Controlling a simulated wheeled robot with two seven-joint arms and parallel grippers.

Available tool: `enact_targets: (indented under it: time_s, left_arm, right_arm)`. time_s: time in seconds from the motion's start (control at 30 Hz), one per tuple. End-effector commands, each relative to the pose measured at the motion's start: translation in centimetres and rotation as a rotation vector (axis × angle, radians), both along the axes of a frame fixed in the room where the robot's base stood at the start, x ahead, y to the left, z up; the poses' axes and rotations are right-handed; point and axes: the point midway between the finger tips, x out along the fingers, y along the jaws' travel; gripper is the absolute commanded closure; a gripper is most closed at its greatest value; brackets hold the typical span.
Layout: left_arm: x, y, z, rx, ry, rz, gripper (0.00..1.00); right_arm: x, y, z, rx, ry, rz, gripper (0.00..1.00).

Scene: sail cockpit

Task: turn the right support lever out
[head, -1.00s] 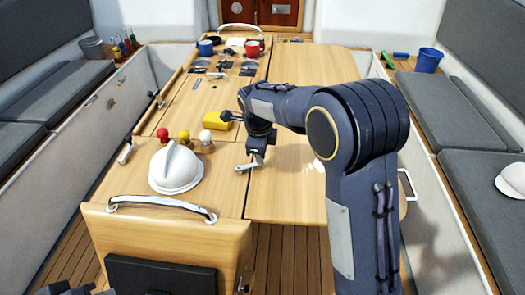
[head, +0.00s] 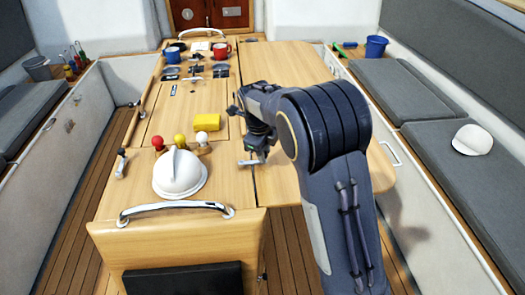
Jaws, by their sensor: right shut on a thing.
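The right support lever (head: 245,162) is a small silver bar on the wooden table, near the seam between the middle part and the right leaf. My right gripper (head: 254,154) points down over it and is shut on it, hiding part of it. The bar lies nearly across the picture, its left end showing. A similar lever (head: 121,164) with a dark knob is at the table's left edge. My left gripper is not in view.
A white domed cap (head: 180,174), red, yellow and white knobs (head: 180,141) and a yellow block (head: 207,122) are left of my right gripper. Mugs (head: 221,50) stand farther back. The right leaf (head: 285,62) is clear at its far end. Grey seats (head: 465,165) flank the table.

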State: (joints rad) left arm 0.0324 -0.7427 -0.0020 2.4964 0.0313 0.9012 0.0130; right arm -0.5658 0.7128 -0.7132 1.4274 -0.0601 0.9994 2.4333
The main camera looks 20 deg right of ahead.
Motion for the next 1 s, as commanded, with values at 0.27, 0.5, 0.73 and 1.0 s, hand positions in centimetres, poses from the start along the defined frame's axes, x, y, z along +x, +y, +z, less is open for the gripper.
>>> enact_targets:
  time_s: [0.27, 0.5, 0.73, 1.0]
  left_arm:
    - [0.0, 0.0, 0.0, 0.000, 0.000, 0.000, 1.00]
    - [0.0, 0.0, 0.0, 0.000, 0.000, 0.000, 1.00]
    - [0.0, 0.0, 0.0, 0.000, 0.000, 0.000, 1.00]
    - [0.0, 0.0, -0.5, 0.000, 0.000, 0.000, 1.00]
  right_arm:
    - [0.0, 0.1, 0.1, 0.002, 0.000, -0.001, 1.00]
    - [0.0, 0.1, 0.0, 0.001, 0.001, 0.000, 0.57]
    - [0.0, 0.1, 0.1, 0.001, 0.001, 0.000, 0.57]
    - [-0.4, 0.7, 3.5, 0.002, -0.004, 0.002, 0.57]
